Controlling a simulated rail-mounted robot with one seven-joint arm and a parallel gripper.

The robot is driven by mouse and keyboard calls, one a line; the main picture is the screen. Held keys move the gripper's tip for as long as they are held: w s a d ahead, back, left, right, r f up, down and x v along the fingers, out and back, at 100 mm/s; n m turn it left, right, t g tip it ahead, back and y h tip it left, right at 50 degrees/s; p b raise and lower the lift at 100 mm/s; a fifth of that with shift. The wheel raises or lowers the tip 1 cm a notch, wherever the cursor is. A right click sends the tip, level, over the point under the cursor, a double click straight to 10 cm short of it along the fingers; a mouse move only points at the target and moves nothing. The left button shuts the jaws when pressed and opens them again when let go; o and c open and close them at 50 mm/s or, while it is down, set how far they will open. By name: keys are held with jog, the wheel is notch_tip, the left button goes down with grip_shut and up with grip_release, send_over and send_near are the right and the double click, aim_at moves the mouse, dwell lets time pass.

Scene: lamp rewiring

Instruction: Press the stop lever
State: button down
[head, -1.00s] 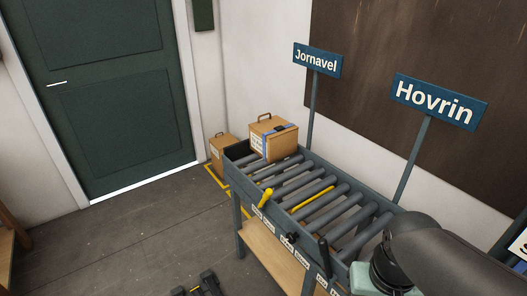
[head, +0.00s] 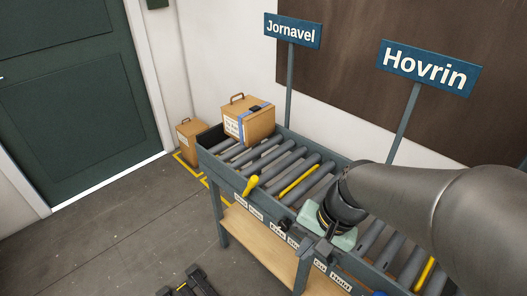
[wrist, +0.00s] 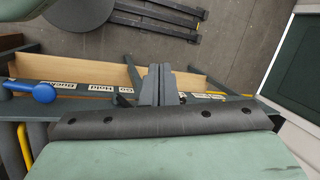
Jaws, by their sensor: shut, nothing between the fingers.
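No lever can be read for certain as the stop lever. A yellow-handled lever (head: 250,185) tilts up from the conveyor's near side rail, above small labels too small to read in the head view. A dark lever (wrist: 133,74) shows just left of the fingers in the wrist view, near the labels "Hold" (wrist: 100,87) and "Go" (wrist: 124,90). My gripper (head: 311,250) is low at the near rail, right of the yellow lever. In the wrist view my gripper (wrist: 160,72) has its two fingers together, empty. Whether it touches the dark lever cannot be told.
A roller conveyor (head: 208,166) carries a strapped cardboard box (head: 246,122) at its far end. Another box (head: 189,140) stands on the floor behind. Signs "Jornavel" (head: 292,31) and "Hovrin" (head: 431,67) rise behind. A blue knob (wrist: 43,93) shows left in the wrist view.

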jog(key=w+a+f+m+t+y+b, duration=0.2)
jog(key=w+a+f+m+y+b, duration=0.2)
jog(key=w+f+m+y, duration=0.25)
jog(key=w+d+f+m+t+b, duration=0.1)
jog(key=w+m+t+b, duration=0.1)
jog(key=w+m, duration=0.4)
jog(key=w+d+f+m+t+b, duration=0.2)
jog(key=w+m+t, duration=0.2)
jog(key=w+m, duration=0.3)
jog(key=w, duration=0.3)
jog(key=shift+w+f+t, duration=0.3)
jog(key=shift+w+t, duration=0.1)
send_near(249, 188)
jog(key=w+a, duration=0.2)
jog(key=w, duration=0.1)
jog(key=shift+s+f, duration=0.1)
jog(key=shift+f, duration=0.3)
jog(key=shift+r+p, duration=0.1)
jog(key=shift+p, duration=0.2)
